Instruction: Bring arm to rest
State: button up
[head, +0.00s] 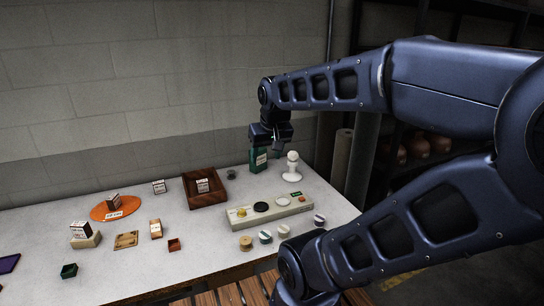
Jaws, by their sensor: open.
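My arm reaches in from the right in the head view, with its forearm stretched left over the back of the table. My gripper (272,146) points down at the table's back right and is open. A dark green box with a pale label (259,161) stands right below and behind it; I cannot tell whether the fingers touch it. A white knobbed stand (291,168) is just right of the gripper.
The pale table (120,275) holds a brown open tray (206,198) with a small box in it, a beige control panel (270,211) with buttons, an orange disc (101,212), and several small boxes and round pieces. A block wall (130,90) stands behind.

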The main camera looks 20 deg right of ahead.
jog(key=shift+s+d, duration=0.2)
jog(key=shift+s, duration=0.45)
jog(key=shift+s+d, duration=0.15)
jog(key=shift+s, duration=0.45)
dwell(0.4)
